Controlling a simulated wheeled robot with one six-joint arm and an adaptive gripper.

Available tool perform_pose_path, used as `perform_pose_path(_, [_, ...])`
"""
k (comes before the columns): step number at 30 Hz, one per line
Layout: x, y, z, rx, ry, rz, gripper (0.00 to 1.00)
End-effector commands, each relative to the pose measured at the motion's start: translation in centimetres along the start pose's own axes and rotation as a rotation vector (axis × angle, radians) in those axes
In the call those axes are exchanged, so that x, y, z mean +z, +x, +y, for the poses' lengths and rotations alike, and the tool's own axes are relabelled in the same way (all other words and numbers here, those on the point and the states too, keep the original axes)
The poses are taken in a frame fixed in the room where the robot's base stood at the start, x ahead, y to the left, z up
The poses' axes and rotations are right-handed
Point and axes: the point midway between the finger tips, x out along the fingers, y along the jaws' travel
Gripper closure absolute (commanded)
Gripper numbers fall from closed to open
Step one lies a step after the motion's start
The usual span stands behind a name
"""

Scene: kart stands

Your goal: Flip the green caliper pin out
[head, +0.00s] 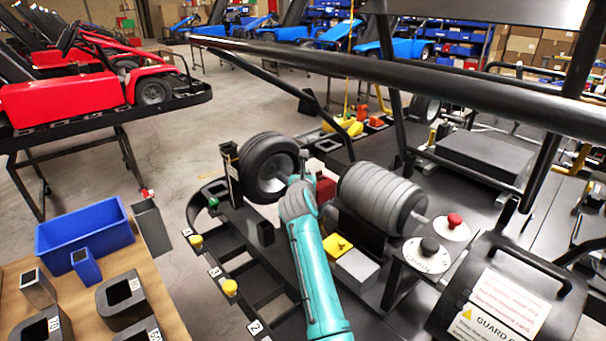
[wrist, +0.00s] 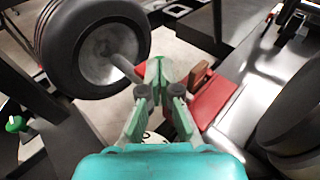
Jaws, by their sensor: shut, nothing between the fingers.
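My gripper (wrist: 158,75) is shut and empty, its teal fingers together in the wrist view. In the head view my gripper (head: 304,160) is between the wheel with a black tyre (head: 268,165) and the grey ribbed drum. A red block (wrist: 214,100), perhaps the caliper, is just right of the fingers; it also shows in the head view (head: 326,190). A small green knob (wrist: 14,124) is at the left edge of the wrist view, apart from the fingers. It seems to show in the head view (head: 213,202). I cannot tell whether it is the caliper pin.
The grey ribbed drum (head: 380,197) stands right of my arm. A yellow knob (head: 230,287) sits on the black frame at left. A black bar (head: 420,80) crosses above. A black guard (head: 510,290) and a red button (head: 454,220) are at right. A blue bin (head: 85,232) is left.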

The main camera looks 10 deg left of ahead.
Motion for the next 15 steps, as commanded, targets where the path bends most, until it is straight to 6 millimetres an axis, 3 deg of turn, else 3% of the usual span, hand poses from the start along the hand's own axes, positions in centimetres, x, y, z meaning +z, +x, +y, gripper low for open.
perform_pose_path(8, [0.1,0.1,0.2,0.000,0.000,0.000,1.00])
perform_pose_path(15, [0.4,1.8,1.8,0.000,0.000,0.001,1.00])
